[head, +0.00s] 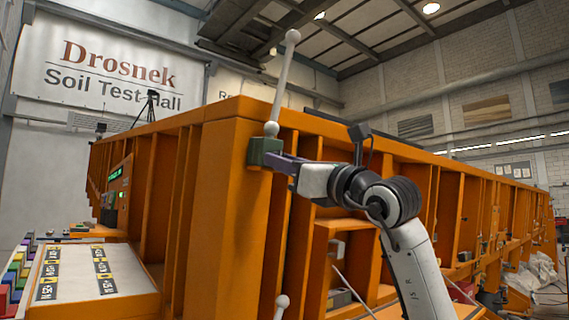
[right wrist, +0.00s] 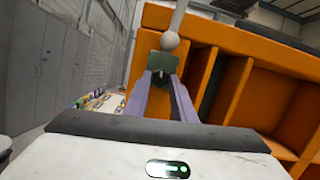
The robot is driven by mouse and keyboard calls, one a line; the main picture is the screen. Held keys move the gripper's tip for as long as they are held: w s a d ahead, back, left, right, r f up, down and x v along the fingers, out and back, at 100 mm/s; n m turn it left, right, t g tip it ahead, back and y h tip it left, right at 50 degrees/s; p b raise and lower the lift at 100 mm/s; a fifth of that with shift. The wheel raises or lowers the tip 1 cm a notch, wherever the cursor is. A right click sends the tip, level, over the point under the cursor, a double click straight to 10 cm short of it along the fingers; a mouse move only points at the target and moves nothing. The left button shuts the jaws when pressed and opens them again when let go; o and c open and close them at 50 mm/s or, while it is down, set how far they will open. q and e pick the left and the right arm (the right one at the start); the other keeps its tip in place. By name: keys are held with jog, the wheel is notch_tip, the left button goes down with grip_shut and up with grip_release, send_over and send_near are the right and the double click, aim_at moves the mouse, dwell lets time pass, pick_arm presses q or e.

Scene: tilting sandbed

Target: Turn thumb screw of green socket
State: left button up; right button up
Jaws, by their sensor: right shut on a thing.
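The green socket (head: 265,152) is fixed on the corner post of the orange sandbed (head: 226,200). A pale rod (head: 284,82) with a ball at each end stands in it, leaning slightly right at the top. My right gripper (head: 278,160) reaches the socket from the right with its purple fingers. In the right wrist view the green socket (right wrist: 158,64) lies just beyond the fingertips (right wrist: 160,76), with the rod's lower ball (right wrist: 170,41) above it. The fingers are shut on a small part at the socket's face, which looks like the thumb screw, mostly hidden. My left gripper is out of view.
A second ball-ended rod (head: 281,304) shows at the bottom, in front of the sandbed. A sloped white board (head: 75,268) with labelled plates and coloured blocks stands at lower left. Orange ribs and shelves lie close behind my right arm. White sacks (head: 530,280) lie at right.

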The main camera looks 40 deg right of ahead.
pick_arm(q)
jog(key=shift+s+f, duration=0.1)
pick_arm(e)
jog(key=o, duration=1)
jog(key=shift+c, duration=0.2)
pick_arm(q)
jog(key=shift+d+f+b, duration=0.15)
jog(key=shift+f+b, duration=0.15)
jog(key=shift+b, duration=0.55)
pick_arm(e)
jog(key=a+v, duration=0.1)
jog(key=v, duration=0.9)
jog(key=shift+d, duration=0.45)
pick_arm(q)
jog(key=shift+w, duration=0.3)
pick_arm(e)
jog(key=shift+s+f, duration=0.1)
jog(key=shift+f, duration=0.05)
